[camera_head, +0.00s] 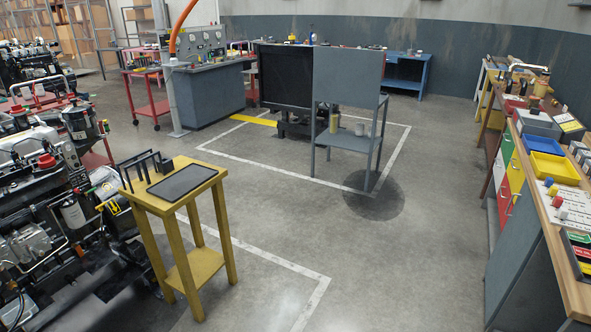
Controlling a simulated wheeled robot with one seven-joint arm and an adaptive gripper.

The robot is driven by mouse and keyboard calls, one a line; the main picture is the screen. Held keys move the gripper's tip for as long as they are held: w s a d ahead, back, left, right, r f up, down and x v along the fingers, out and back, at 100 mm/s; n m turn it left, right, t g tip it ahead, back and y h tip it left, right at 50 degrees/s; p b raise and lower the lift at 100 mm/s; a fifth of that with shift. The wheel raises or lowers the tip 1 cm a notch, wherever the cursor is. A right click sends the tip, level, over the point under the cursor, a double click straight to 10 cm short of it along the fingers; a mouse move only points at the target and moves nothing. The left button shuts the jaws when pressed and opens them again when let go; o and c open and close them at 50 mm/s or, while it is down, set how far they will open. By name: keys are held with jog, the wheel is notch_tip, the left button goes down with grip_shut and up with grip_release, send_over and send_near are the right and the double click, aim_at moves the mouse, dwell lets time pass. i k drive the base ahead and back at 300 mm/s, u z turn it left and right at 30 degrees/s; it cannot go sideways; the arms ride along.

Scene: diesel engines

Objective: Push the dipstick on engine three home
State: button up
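Several diesel engines stand along the left side. The nearest engine (45,215) fills the lower left, with a white cover, red caps and a white filter. Another engine (28,62) stands behind it at the upper left. I cannot tell which one is engine three. No dipstick can be made out in this view. My gripper is not in view.
A yellow stand (205,257) with a dark tray is beside the near engine. A grey panelled stand (347,142) stands mid-floor, a grey test console (208,94) behind it. A workbench (548,215) runs along the right.

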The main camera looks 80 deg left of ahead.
aim_at(101, 209)
jog(key=i, duration=0.1)
jog(key=u, duration=4.1)
